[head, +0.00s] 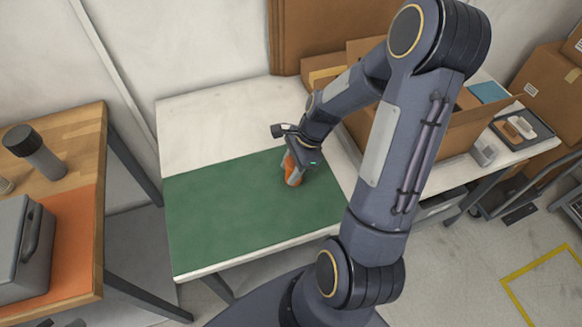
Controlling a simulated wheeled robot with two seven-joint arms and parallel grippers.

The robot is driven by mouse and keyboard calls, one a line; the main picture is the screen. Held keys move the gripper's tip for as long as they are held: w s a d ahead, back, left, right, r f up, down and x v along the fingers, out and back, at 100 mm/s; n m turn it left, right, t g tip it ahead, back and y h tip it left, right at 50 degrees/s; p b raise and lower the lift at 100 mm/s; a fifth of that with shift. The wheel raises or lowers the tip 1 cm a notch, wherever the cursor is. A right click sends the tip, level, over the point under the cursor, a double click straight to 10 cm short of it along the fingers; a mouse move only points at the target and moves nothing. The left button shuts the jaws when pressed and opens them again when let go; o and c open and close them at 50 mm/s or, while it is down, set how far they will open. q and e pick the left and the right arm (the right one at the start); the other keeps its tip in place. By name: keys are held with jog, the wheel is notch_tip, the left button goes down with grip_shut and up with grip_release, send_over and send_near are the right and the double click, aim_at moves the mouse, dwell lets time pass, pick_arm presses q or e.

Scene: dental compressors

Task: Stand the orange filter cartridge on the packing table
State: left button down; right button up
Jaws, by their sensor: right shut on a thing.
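The orange filter cartridge (291,173) is at the right part of the green mat on the white packing table (205,126). My right gripper (293,170) is shut on the cartridge, with the arm reaching in from the right and over the table. The gripper hides part of the cartridge. The cartridge looks roughly upright, slightly tilted in the picture; I cannot tell whether its base touches the mat. My left gripper is not in view.
The green mat (235,220) is otherwise bare. An open cardboard box (455,130) stands right of it, partly behind my arm. A tray (522,128) lies farther right. A wooden bench (80,150) at left holds a grey case (22,245) and a dark-capped cylinder (38,155).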

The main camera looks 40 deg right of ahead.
jog(key=shift+f, duration=0.1)
jog(key=o, duration=1)
jog(key=v, duration=1.2)
jog(key=shift+s+a+r+n+t+h+p, duration=0.1)
jog(key=shift+s+a+r+n+t, duration=0.85)
jog(key=shift+s+a+n, duration=1.85)
jog(key=shift+s+a+r+n+t+h+p, duration=0.15)
jog(key=shift+s+a+r+n+t, duration=0.3)
jog(key=shift+s+a+r+n, duration=2.3)
jog(key=shift+s+a+f+n+t+h+p, duration=0.1)
jog(key=shift+s+a+n+t, duration=1)
jog(key=shift+n, duration=3.35)
